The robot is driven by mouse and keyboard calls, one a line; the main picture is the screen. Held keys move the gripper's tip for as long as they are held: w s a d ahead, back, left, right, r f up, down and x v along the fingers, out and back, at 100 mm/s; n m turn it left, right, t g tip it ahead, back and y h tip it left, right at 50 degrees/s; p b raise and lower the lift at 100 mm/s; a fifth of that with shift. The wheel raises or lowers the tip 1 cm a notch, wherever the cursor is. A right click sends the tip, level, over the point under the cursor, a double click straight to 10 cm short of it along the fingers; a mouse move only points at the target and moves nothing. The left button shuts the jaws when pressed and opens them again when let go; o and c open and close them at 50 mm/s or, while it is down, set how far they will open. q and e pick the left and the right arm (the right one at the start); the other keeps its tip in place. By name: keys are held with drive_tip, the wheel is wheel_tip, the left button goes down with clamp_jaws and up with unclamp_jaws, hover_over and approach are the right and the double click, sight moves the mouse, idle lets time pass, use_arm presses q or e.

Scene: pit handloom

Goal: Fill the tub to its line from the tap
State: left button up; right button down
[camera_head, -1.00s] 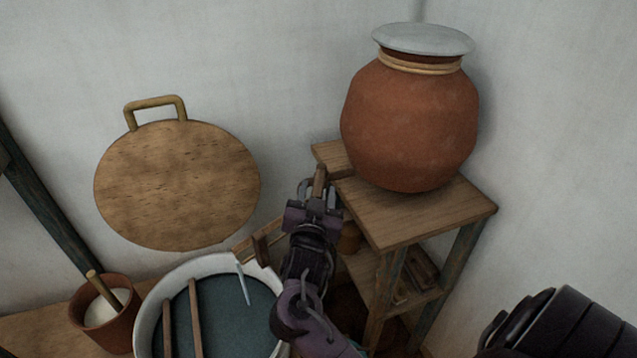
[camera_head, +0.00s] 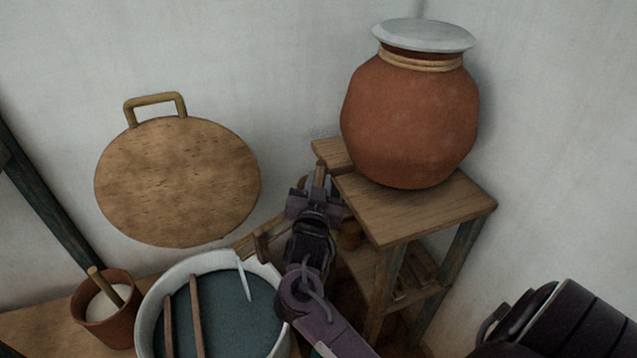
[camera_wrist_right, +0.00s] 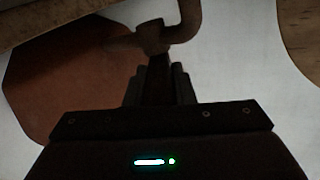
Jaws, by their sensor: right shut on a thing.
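The tub (camera_head: 146,322) is round with a pale rim and stands at the bottom of the head view, cut off by the frame edge. It holds dark blue-grey liquid (camera_head: 235,325); I cannot make out its line. A thin pale streak (camera_head: 243,280) shows at its far right side; I cannot tell whether it is running water. My right gripper (camera_head: 318,186) is right of and beyond the tub, beside the stand. In the right wrist view its jaws are shut on a dark brown curved piece (camera_wrist_right: 186,27), seemingly the tap. My left gripper is out of view.
A large clay pot (camera_head: 410,125) with a pale lid stands on a wooden stand (camera_head: 425,213) at the right. A round wooden board (camera_head: 178,180) leans on the wall. A clay cup (camera_head: 118,328) with a stick stands left of the tub. Two wooden slats (camera_head: 196,315) cross the tub.

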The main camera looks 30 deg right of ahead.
drive_tip(key=shift+s+d+n+t+y, duration=0.25)
drive_tip(key=shift+d+n+t+y, duration=0.1)
drive_tip(key=shift+n+t+y, duration=0.3)
drive_tip(key=shift+s+d+n+t+y, duration=0.15)
drive_tip(key=shift+d+n+t+y, duration=0.25)
drive_tip(key=shift+n+y, duration=0.5)
drive_tip(key=shift+s+d+n+t+y, duration=0.1)
drive_tip(key=shift+d+n+t+y, duration=0.3)
drive_tip(key=shift+y, duration=0.85)
drive_tip(key=shift+s+d+n+t+y, duration=0.15)
drive_tip(key=shift+n+t+y, duration=0.4)
drive_tip(key=shift+n+y, duration=0.45)
drive_tip(key=c, duration=1.2)
unclamp_jaws()
drive_tip(key=shift+c, duration=0.2)
